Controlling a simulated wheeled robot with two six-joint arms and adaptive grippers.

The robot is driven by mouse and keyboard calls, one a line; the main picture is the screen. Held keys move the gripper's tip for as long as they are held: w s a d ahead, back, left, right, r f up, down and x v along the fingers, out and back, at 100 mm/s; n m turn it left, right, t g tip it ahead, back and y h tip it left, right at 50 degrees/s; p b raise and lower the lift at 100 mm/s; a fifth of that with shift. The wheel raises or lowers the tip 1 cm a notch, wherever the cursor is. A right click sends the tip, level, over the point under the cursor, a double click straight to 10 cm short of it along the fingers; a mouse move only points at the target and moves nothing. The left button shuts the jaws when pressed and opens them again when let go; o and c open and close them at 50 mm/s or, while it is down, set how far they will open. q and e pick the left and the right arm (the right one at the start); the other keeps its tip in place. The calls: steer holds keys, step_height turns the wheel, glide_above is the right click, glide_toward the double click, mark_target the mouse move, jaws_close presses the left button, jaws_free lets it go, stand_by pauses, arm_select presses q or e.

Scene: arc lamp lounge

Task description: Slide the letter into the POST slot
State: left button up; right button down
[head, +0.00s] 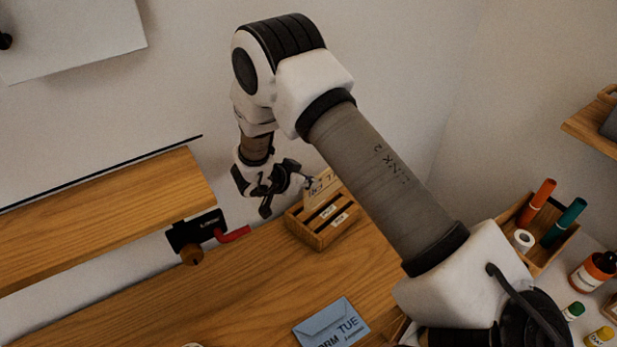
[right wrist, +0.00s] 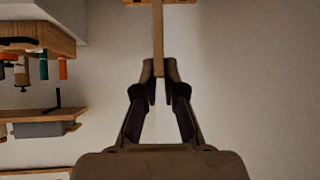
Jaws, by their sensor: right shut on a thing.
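A tan letter (head: 325,184) with dark lettering stands upright at the wooden slotted rack (head: 318,240) on the desk. The rack has two small white labels on its front, too small to read surely. My right gripper (head: 304,182) is shut on the letter's left edge, just above and left of the rack. In the right wrist view the letter (right wrist: 158,35) shows edge-on between the fingertips (right wrist: 160,72) and reaches to a wooden edge at the top. I cannot tell whether its lower edge is inside a slot. My left gripper is not in view.
A blue envelope (head: 331,324) lies on the desk in front. A wooden shelf (head: 100,217) with a black bracket and red lever (head: 233,235) is left of the rack. A wooden organiser (head: 541,262) with markers and bottles stand at right. Desk left of the envelope is mostly clear.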

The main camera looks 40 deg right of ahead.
mark_target(304, 190)
step_height(304, 190, down, 2)
steer(key=shift+s+f+b, duration=0.1)
steer(key=shift+f+b, duration=0.05)
steer(key=shift+b, duration=0.35)
steer(key=shift+w+f, duration=0.2)
steer(key=shift+f, duration=0.35)
steer(key=shift+s+r, duration=0.1)
steer(key=shift+s, duration=0.05)
steer(key=shift+p, duration=0.3)
stand_by(0.5)
